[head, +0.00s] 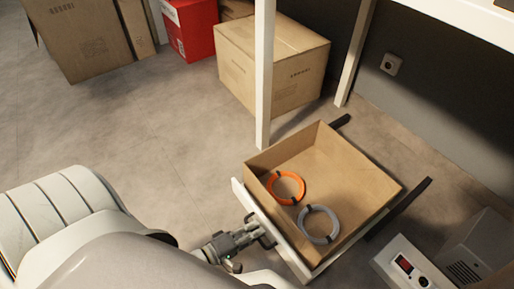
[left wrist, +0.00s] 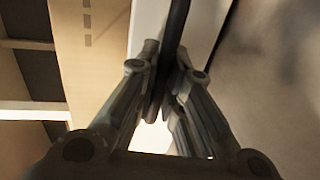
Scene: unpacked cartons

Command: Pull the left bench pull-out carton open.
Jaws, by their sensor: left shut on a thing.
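The pull-out carton (head: 370,174) is a brown open-topped box with a white front panel (head: 293,256). In the head view it stands out on dark rails, and its inside is in plain view. An orange coil (head: 273,194) and a grey coil (head: 304,228) lie in it. My left gripper (head: 262,236) is at the outer side of the front panel. In the left wrist view its fingers (left wrist: 168,85) are shut on a dark bar handle (left wrist: 177,28) beside the white panel. My right gripper does not show.
A white bench leg (head: 264,80) stands just behind the carton. A closed brown carton (head: 270,65) and a red box (head: 190,28) are on the floor further back. A grey-white device with a red switch (head: 400,262) is at the lower right.

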